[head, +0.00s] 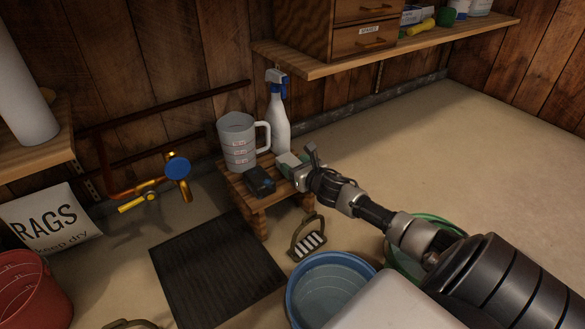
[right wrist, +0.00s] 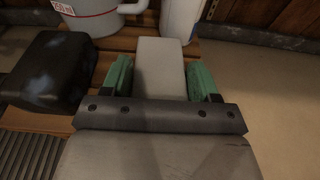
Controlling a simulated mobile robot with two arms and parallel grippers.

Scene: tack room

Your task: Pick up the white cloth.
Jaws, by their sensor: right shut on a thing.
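The white cloth (head: 289,159) is a small pale folded block at the right end of a low wooden stool (head: 262,205). In the right wrist view the cloth (right wrist: 160,68) lies between the two green-padded fingers of my right gripper (right wrist: 160,82). My right gripper (head: 295,167) is shut on it, at about the height of the stool top. I cannot tell whether the cloth still touches the stool. My left gripper is not in view.
A dark block (head: 260,182), a grey measuring jug (head: 238,150) and a white spray bottle (head: 279,125) stand close by on the stool. A blue tub (head: 325,285), a stirrup (head: 308,240) and a black mat (head: 215,268) are on the floor. Open floor lies right.

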